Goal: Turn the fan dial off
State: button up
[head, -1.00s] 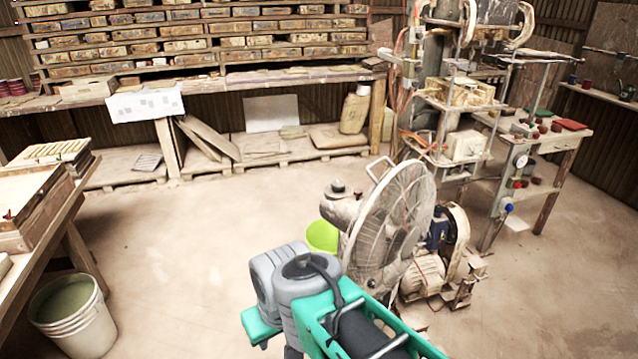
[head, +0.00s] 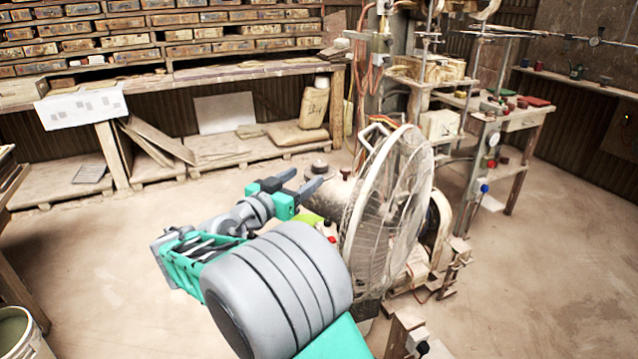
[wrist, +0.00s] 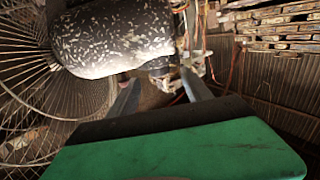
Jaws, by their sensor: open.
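The fan (head: 385,215) stands on the floor right of centre in the head view, its round wire cage dusty. A grey knob (head: 319,165), which looks like the fan dial, sits on top of the motor housing behind the cage. My gripper (head: 303,181) is open, its fingers pointing at the knob from the left. In the wrist view the speckled motor housing (wrist: 115,38) fills the upper left. A dark knob-like part (wrist: 160,72) shows beyond my open fingers (wrist: 158,84). I cannot tell whether they touch it. The dial's setting is not readable.
The fan cage (wrist: 35,70) is close on the left in the wrist view. A lime-green bucket (head: 308,220) is partly hidden behind my arm. A tile press (head: 430,100) stands behind the fan. A white bucket (head: 20,335) is at lower left.

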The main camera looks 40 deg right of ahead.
aim_at(315, 168)
jog(key=x, duration=0.5)
jog(key=p+x, duration=0.1)
jog(key=x, duration=0.1)
jog(key=shift+d+r, duration=0.35)
jog(key=shift+d, duration=0.05)
grip_shut()
